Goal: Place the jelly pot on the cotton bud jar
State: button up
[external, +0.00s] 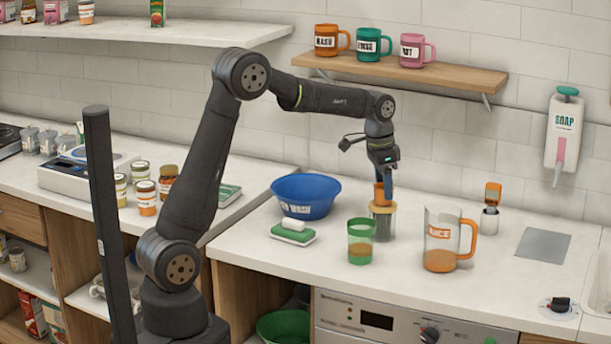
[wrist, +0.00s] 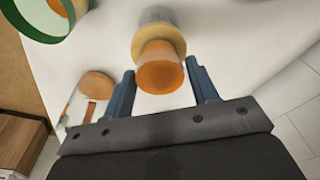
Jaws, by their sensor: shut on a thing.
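The jelly pot (external: 383,193) is a small orange tapered cup. In the wrist view the pot (wrist: 161,72) sits between the two fingers of my gripper (wrist: 162,88). My gripper (external: 383,180) points down and is shut on the pot. The cotton bud jar (external: 383,225), a grey see-through jar with a tan lid, stands upright on the counter directly below the pot. In the wrist view the jar (wrist: 157,14) shows past the pot. The pot's lower end is at the lid; I cannot tell whether it rests on it.
A green tumbler (external: 361,240) stands close in front of the jar, and an orange-handled jug (external: 440,240) to its right. A shelf with mugs (external: 420,75) hangs behind.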

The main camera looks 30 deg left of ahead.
aim_at(378, 183)
jog(key=o, duration=1)
jog(key=shift+f, duration=0.1)
notch_tip(378, 183, up, 12)
jog(key=a, duration=0.1)
jog(key=shift+s, duration=0.45)
jog(key=f, duration=0.8)
jog(key=d+f, duration=0.1)
jog(key=f, duration=0.3)
jog(key=shift+w, duration=0.4)
notch_tip(378, 183, up, 2)
jog(key=shift+r, duration=0.95)
